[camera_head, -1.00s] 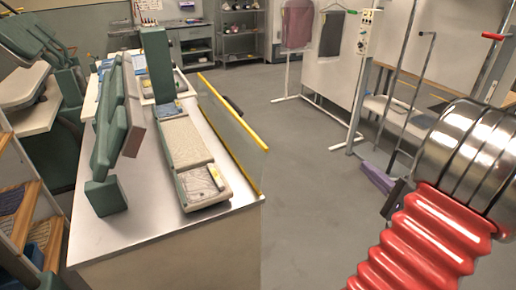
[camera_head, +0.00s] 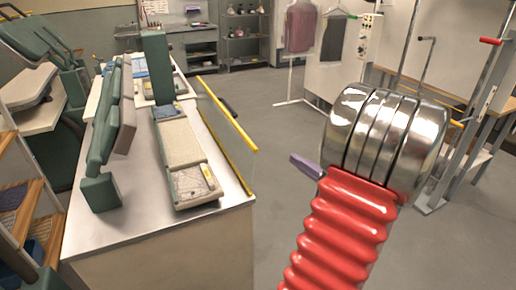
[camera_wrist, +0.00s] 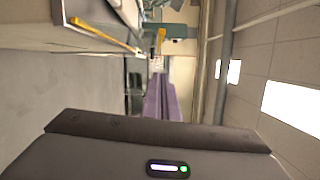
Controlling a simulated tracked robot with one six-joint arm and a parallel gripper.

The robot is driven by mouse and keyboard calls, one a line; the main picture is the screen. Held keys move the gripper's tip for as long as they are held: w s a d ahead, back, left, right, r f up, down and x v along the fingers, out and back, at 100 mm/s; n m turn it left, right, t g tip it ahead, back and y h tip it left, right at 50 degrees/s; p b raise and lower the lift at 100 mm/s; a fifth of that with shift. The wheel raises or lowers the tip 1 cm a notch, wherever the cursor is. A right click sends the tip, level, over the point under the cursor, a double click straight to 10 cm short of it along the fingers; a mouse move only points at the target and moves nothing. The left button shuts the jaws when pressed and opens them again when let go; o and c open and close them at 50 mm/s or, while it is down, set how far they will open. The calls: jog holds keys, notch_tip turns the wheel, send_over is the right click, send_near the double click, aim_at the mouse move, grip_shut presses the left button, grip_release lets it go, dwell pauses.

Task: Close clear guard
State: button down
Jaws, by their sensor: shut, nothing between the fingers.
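The clear guard (camera_head: 222,122) is a see-through panel with a yellow top edge and a dark handle (camera_head: 229,107). It runs along the right side of the metal-topped table and leans outward, its top edge apart from the table. My gripper (camera_head: 305,165), with purple fingers, is shut and empty to the right of the guard, clear of its near end. My red bellows sleeve and silver wrist hide part of the arm. In the wrist view, my purple fingers (camera_wrist: 161,98) point away from the camera, and yellow bars show beyond them.
The table (camera_head: 150,222) carries a pale padded pressing board (camera_head: 181,142) and an upright green padded press (camera_head: 118,130). A garment rail with hanging clothes (camera_head: 302,28) stands behind. A metal frame stands at right. Grey floor between the table and rail is clear.

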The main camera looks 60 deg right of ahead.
jog(key=shift+w, duration=0.1)
dwell(0.5)
jog(key=w, duration=1.1)
jog(key=shift+w+a+r, duration=0.2)
jog(key=shift+a+r, duration=0.15)
jog(key=shift+r, duration=0.05)
